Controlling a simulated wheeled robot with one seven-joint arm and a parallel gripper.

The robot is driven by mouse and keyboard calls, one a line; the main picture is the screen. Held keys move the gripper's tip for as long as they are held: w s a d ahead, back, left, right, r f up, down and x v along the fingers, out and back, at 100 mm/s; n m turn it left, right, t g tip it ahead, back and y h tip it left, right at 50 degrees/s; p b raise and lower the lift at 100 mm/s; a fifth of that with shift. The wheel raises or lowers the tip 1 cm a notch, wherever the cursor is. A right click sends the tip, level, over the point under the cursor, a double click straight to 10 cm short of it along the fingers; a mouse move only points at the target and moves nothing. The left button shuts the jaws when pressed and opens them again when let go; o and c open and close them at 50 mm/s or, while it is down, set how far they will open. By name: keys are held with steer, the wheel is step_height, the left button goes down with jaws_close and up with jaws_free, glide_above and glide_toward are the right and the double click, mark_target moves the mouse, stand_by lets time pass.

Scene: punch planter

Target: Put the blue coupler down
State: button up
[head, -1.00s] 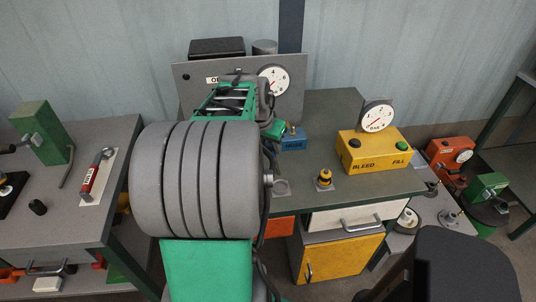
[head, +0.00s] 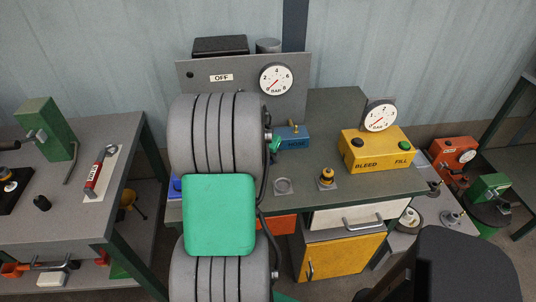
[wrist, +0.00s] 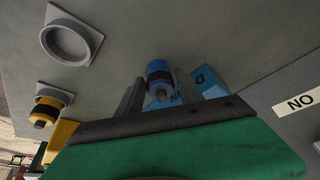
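The blue coupler (wrist: 159,76), with a dark band and a metal end, shows in the wrist view between the two grey fingers of my gripper (wrist: 157,90). The fingers appear closed on its sides. A blue block (wrist: 208,84) with a dark letter is just beyond the fingers; in the head view the block (head: 292,138) stands on the bench near the back panel. Whether the coupler touches the bench cannot be told. An empty round grey socket (head: 282,186) is on the bench, also in the wrist view (wrist: 70,42).
A yellow-and-black coupler (head: 326,177) stands right of the socket. A yellow BLEED/FILL box (head: 376,152) with a gauge is further right. The grey panel (head: 222,92) with a gauge stands behind. Bench (head: 330,107) is bare at back right.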

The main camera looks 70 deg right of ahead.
steer(key=shift+o, duration=1.2)
